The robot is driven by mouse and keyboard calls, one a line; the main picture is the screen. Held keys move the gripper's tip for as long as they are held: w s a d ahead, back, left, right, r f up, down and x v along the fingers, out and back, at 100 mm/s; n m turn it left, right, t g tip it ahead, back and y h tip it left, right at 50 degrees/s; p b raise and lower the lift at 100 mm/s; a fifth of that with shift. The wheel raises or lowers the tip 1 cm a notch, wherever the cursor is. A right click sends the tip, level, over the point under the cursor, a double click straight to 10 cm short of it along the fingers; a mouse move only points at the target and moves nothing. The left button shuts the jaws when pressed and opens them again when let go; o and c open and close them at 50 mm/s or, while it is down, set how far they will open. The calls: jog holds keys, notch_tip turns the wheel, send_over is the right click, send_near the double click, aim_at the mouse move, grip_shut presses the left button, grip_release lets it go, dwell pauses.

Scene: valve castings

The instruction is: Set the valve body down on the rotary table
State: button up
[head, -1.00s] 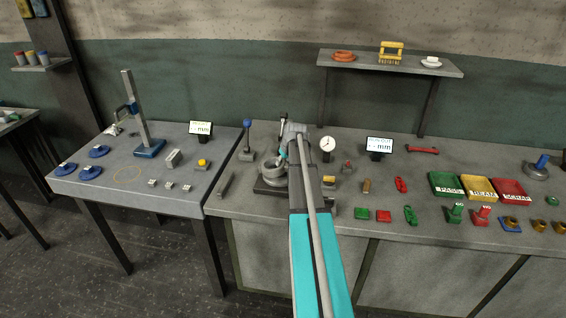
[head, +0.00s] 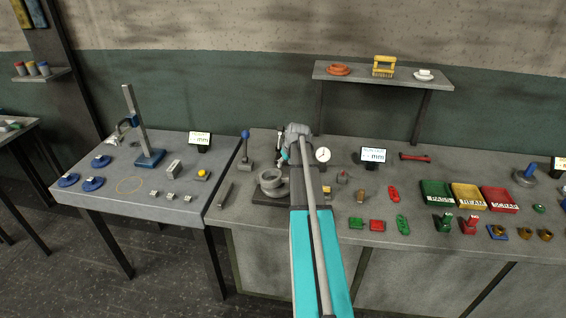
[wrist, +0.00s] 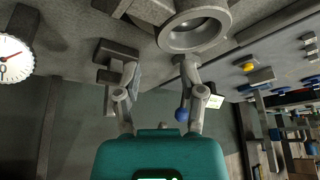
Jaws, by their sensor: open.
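The valve body (head: 272,179), a grey round casting with an open ring-shaped top, rests on the rotary table (head: 262,198), a low dark base on the middle bench. In the wrist view the valve body (wrist: 195,28) shows at the top edge, its round bore facing the camera. My gripper (head: 284,156) is open and empty, above and behind the valve body. In the wrist view the fingers of my gripper (wrist: 158,68) are spread, with nothing between them, apart from the casting. My arm hides the right side of the rotary table.
A blue-knobbed lever (head: 245,149) stands at the left behind the rotary table. A dial gauge (head: 322,155) and a display (head: 374,156) stand to the right. Red and green parts and coloured bins (head: 467,196) fill the bench's right side. A grey bar (head: 225,194) lies left.

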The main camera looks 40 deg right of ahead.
jog(key=shift+p+v, duration=1.55)
jog(key=shift+v, duration=0.45)
jog(key=s+a+f+n+g+y, duration=0.1)
jog(key=s+a+g, duration=0.1)
jog(key=a, duration=2.3)
jog(key=s+a+g, duration=0.1)
jog(key=s+a, duration=0.4)
jog(key=a, duration=0.5)
jog(key=s+a+n+g, duration=0.1)
jog(key=s+a, duration=0.5)
jog(key=a, duration=0.4)
jog(key=shift+s+f+g, duration=0.3)
jog(key=shift+g, duration=0.1)
jog(key=shift+a, duration=0.1)
jog(key=shift+f+b, duration=0.8)
jog(key=shift+b, duration=0.05)
